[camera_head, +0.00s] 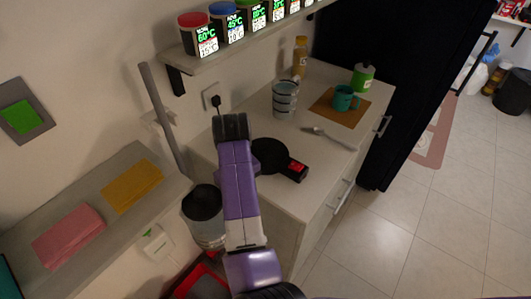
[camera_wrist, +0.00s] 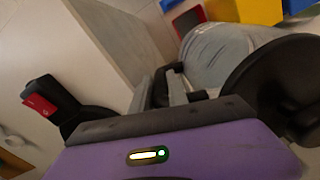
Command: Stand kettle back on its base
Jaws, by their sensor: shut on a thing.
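The kettle (camera_head: 208,232) has a clear grey body and a dark top. In the head view it is beside the left end of the counter, off the counter top. In the wrist view the kettle body (camera_wrist: 215,50) is on the right, with a round black part at its end. My gripper (camera_wrist: 172,88) is shut on the kettle's dark handle; the exact grip is partly hidden. In the head view my purple arm covers the handle side. The kettle base (camera_head: 268,155), a black disc with a red-switched block, lies on the counter, empty.
The counter (camera_head: 255,115) holds stacked glasses (camera_head: 284,100), a teal mug (camera_head: 344,98) on a brown mat, a utensil (camera_head: 330,138), a bottle and a green jar. A grey shelf with cloths is left; a red container (camera_head: 205,280) is low down.

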